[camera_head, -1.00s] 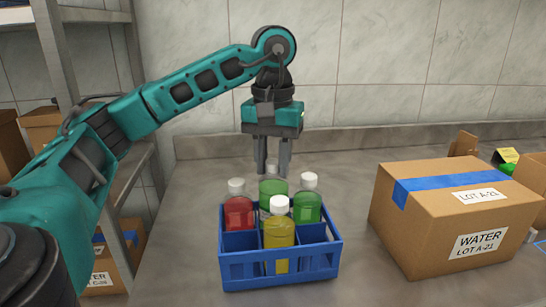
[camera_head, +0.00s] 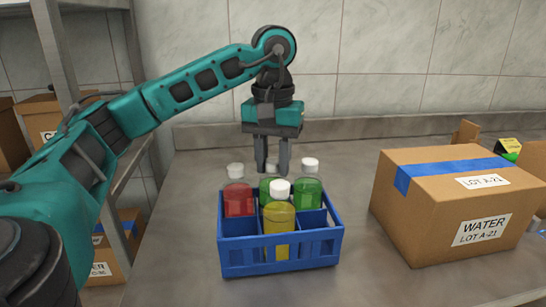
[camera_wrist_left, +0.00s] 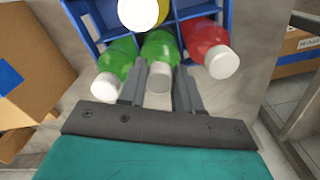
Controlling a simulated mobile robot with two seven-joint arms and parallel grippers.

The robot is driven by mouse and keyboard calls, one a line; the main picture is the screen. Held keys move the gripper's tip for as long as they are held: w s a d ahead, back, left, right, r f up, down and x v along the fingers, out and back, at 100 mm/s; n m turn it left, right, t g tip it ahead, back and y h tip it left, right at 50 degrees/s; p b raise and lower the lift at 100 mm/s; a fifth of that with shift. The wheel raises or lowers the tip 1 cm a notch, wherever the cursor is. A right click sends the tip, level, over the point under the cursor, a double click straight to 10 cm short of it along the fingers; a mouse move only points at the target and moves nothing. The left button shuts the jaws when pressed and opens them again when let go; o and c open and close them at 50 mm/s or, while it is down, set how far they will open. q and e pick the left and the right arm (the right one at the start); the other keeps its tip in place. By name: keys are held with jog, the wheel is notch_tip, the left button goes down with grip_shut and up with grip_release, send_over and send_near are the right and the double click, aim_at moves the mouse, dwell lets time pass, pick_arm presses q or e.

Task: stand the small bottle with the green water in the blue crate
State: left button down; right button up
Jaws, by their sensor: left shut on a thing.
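My left gripper (camera_head: 272,168) is shut on the small bottle with green water (camera_head: 267,190), around its white-capped upper part. The bottle is upright in the back middle compartment of the blue crate (camera_head: 280,262), its lower part hidden by the crate and the yellow bottle. In the left wrist view, the fingers (camera_wrist_left: 160,75) flank the white cap and the green body (camera_wrist_left: 158,46) is among the crate's dividers. I cannot tell whether its base touches the crate floor. My right gripper is not in view.
The crate also holds a red bottle (camera_head: 238,199), another green bottle (camera_head: 307,192) and a yellow bottle (camera_head: 279,220), all white-capped. A cardboard water box (camera_head: 440,215) stands to the right. Shelving (camera_head: 70,55) is at the left. The counter left of the crate is clear.

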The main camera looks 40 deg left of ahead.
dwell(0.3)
pick_arm(q)
jog(key=c, duration=0.7)
grip_release()
jog(key=shift+f, duration=0.1)
jog(key=shift+c, duration=0.4)
jog(key=shift+c, duration=1.4)
